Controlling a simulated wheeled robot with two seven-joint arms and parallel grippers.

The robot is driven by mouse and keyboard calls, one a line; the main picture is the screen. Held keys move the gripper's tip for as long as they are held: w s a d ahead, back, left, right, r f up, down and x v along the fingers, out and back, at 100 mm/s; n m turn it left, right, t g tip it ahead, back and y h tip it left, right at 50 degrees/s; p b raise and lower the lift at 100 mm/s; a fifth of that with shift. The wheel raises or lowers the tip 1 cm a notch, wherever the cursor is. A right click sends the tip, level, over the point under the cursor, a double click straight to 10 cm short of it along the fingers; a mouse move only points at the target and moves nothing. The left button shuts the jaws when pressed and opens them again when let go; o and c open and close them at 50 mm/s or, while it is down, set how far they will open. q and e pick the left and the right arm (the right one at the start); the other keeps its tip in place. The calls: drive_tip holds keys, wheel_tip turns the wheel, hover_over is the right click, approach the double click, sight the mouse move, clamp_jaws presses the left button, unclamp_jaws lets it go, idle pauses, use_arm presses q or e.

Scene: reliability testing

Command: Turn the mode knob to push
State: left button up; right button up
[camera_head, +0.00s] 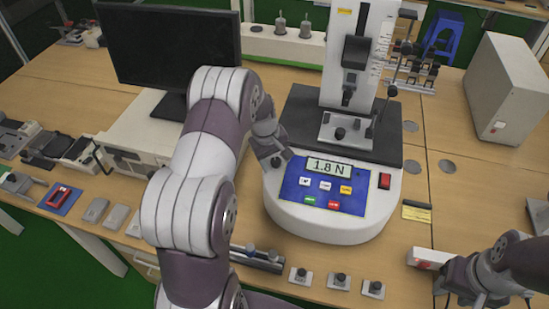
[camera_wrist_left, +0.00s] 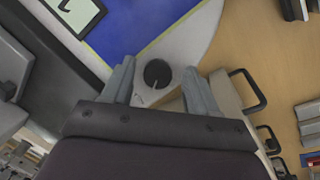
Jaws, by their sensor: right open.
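The test stand (camera_head: 330,225) has a blue panel with a display (camera_head: 328,168) reading 1.8 N and several coloured buttons. The mode knob (camera_wrist_left: 158,73) is a small round black knob with a light pointer line, on the white base beside the blue panel. My left gripper (camera_wrist_left: 160,68) is open, with one finger on each side of the knob; I cannot tell whether they touch it. In the head view, my left gripper (camera_head: 275,157) reaches down at the panel's left edge and partly hides the knob. My right gripper (camera_head: 468,285) is open at the lower right, away from the stand.
A monitor (camera_head: 165,45) stands behind my left arm. A red switch (camera_head: 385,181) sits right of the display. Several small knob blocks (camera_head: 340,281) lie along the front edge. A white-and-red box (camera_head: 428,258) is beside my right gripper. A grey box (camera_head: 508,88) stands at the back right.

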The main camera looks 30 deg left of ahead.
use_arm(q)
drive_tip(key=c, duration=0.5)
drive_tip(key=shift+d, duration=0.15)
drive_tip(key=c, duration=0.5)
drive_tip(key=shift+m, duration=0.4)
drive_tip(key=m+g+y, duration=0.1)
drive_tip(key=m, duration=0.4)
drive_tip(key=m+y, duration=0.1)
drive_tip(key=m, duration=0.4)
drive_tip(key=shift+m, duration=0.4)
drive_tip(key=o, duration=1.1)
drive_tip(key=shift+c, duration=0.2)
